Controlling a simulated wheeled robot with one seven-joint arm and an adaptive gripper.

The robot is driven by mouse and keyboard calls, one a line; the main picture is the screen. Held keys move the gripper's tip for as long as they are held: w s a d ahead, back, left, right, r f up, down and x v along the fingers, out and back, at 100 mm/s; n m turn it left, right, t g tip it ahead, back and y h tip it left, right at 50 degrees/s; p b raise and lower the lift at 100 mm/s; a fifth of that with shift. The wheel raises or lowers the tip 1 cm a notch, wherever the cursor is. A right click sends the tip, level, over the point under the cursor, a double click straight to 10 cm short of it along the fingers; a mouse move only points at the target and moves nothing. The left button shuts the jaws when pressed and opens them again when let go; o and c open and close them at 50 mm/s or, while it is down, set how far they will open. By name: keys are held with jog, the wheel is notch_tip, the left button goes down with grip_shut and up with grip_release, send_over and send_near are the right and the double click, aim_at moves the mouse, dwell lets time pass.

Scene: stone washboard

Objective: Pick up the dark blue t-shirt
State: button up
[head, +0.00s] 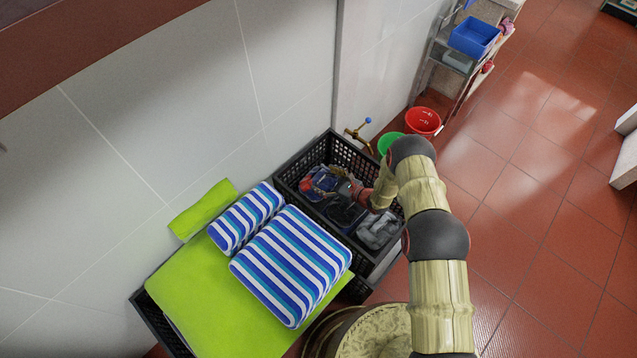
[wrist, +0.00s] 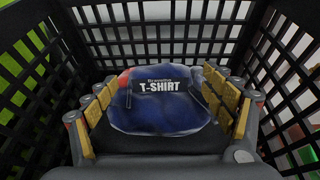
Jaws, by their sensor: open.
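The dark blue t-shirt (wrist: 165,103) lies inside a black plastic crate (wrist: 275,60), with white "T-SHIRT" lettering facing the wrist camera. It also shows in the head view (head: 318,183), partly covered by my gripper. My gripper (wrist: 167,95) is open inside the crate (head: 292,160), with yellow-padded fingers to the left and right of the t-shirt. Whether the fingers touch the cloth, I cannot tell. A small patch of red shows at the shirt's left edge.
A grey item (head: 378,230) lies in the crate's near right part. Blue-and-white striped cushions (head: 290,265) and a lime green cloth (head: 200,305) lie to the left. A brass tap (head: 357,133) and a red bucket (head: 424,121) stand behind.

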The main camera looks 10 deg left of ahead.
jog(key=c, duration=0.4)
jog(key=c, duration=1.4)
